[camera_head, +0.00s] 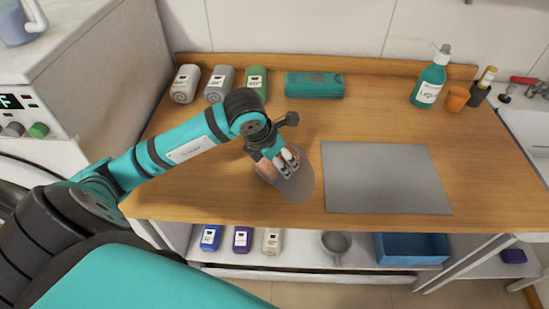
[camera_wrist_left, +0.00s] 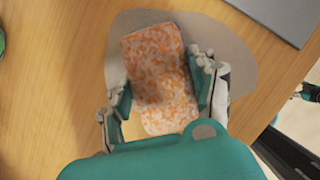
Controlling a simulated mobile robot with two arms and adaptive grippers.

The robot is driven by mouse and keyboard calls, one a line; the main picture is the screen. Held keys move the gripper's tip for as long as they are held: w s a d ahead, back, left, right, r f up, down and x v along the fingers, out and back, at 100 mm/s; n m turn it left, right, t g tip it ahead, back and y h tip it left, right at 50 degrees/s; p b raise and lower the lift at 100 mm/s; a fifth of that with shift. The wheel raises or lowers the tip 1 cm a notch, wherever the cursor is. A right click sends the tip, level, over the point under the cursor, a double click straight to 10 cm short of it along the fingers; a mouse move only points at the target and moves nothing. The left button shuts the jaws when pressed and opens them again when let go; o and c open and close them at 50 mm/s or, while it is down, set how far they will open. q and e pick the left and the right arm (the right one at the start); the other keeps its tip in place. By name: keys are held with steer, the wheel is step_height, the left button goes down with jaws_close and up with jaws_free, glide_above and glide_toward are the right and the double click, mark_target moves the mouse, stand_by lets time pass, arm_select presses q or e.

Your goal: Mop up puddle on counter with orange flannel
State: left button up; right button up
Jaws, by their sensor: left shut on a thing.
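The orange flannel (camera_wrist_left: 160,75) is a white-and-orange patterned pad between the fingers of my left gripper (camera_wrist_left: 163,85) in the left wrist view. The gripper is shut on it. In the head view my left gripper (camera_head: 287,165) is low over the counter (camera_head: 220,200), and only a small part of the flannel shows beside the fingers. The puddle (camera_head: 296,188) is a grey, rounded patch on the wood, left of the grey mat. It also shows around the flannel in the left wrist view (camera_wrist_left: 233,62). The flannel overlaps the puddle; whether it presses on the wood I cannot tell. My right gripper is not seen.
A grey mat (camera_head: 385,178) lies right of the puddle. A green bottle (camera_head: 430,80) and orange cup (camera_head: 456,99) stand back right.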

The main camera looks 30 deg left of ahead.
mark_target(303, 166)
arm_select(q)
steer(key=shift+w+d+b, duration=0.1)
steer(key=shift+w+d, duration=0.35)
steer(key=shift+d, duration=0.25)
steer(key=shift+w+d+b, duration=0.15)
steer(key=shift+w+d, duration=0.3)
steer(key=shift+d, duration=0.3)
steer(key=shift+w+d+b, duration=0.1)
steer(key=shift+w+d, duration=0.35)
steer(key=shift+d, duration=0.25)
steer(key=shift+s+a+f+b, duration=0.1)
steer(key=shift+s+a+b, duration=0.45)
steer(key=shift+a, duration=0.35)
steer(key=shift+s+a+f+b, duration=0.1)
steer(key=shift+s+a+b, duration=0.45)
steer(key=shift+a, duration=0.35)
steer(key=shift+s+a+r+b, duration=0.15)
steer(key=shift+s+a+b, duration=0.35)
steer(key=shift+a, duration=0.3)
steer(key=shift+r+p, duration=2.65)
steer(key=shift+r, duration=1.45)
steer(key=shift+f, duration=0.15)
step_height(303, 166, down, 7)
steer(key=b, duration=0.7)
steer(key=shift+f+b, duration=0.5)
steer(key=shift+b, duration=0.4)
steer(key=shift+w+d+r, duration=0.1)
